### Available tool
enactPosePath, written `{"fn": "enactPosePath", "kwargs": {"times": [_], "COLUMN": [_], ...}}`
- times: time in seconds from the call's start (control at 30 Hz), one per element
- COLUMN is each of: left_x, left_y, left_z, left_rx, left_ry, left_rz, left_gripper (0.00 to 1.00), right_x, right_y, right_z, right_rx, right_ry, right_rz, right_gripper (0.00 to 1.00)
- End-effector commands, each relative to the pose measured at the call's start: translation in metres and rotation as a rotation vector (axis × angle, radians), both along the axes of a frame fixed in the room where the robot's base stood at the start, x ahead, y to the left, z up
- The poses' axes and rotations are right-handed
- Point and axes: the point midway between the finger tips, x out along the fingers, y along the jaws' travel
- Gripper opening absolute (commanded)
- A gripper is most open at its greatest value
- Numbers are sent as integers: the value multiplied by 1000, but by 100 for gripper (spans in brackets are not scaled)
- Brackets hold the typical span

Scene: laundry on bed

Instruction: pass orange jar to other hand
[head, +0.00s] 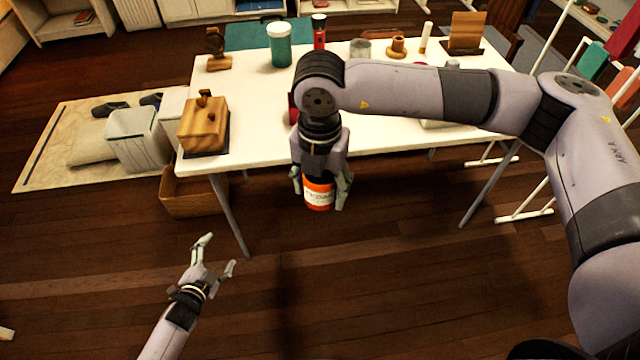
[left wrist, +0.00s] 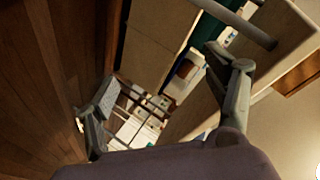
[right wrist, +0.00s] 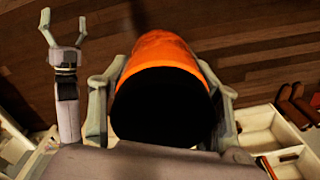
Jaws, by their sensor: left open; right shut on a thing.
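The orange jar (head: 318,193) has a white label and hangs in my right gripper (head: 321,190), whose fingers are shut on its two sides. It is held off the table's front edge, above the floor. In the right wrist view the jar (right wrist: 165,60) fills the space between the fingers, orange on its side with a dark end facing the camera. My left gripper (head: 217,252) is open and empty, lower and to the left of the jar, apart from it. Its open fingers also show in the left wrist view (left wrist: 165,85), with nothing between them.
A white table (head: 262,125) stands behind the jar. It bears a wooden box (head: 204,128), a teal jar (head: 279,48) and several small items. A wicker basket (head: 192,195) sits on the floor at the table's left. A white drying rack (head: 535,190) stands right. The floor between my grippers is clear.

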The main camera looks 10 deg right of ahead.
Motion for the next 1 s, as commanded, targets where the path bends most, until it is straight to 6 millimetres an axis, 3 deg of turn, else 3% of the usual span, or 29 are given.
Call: {"fn": "enactPosePath", "kwargs": {"times": [0.03,0.2,0.37,0.5,0.8,1.0], "left_x": [-18,-82,-152,-219,-363,-420], "left_y": [4,19,27,31,27,22], "left_z": [-23,-89,-142,-179,-228,-238], "left_rx": [-24,-96,-150,-188,-241,-254], "left_ry": [70,290,488,655,973,1091], "left_rz": [44,201,343,468,716,813], "left_gripper": [77,77,77,77,77,77], "right_x": [0,0,0,0,0,0], "right_y": [0,0,0,0,0,0], "right_z": [0,0,0,0,0,0], "right_rx": [0,0,0,0,0,0], "right_ry": [-1,-1,-1,-1,-1,-1], "right_rz": [0,0,0,0,0,0], "right_gripper": [20,20,20,20,20,20]}}
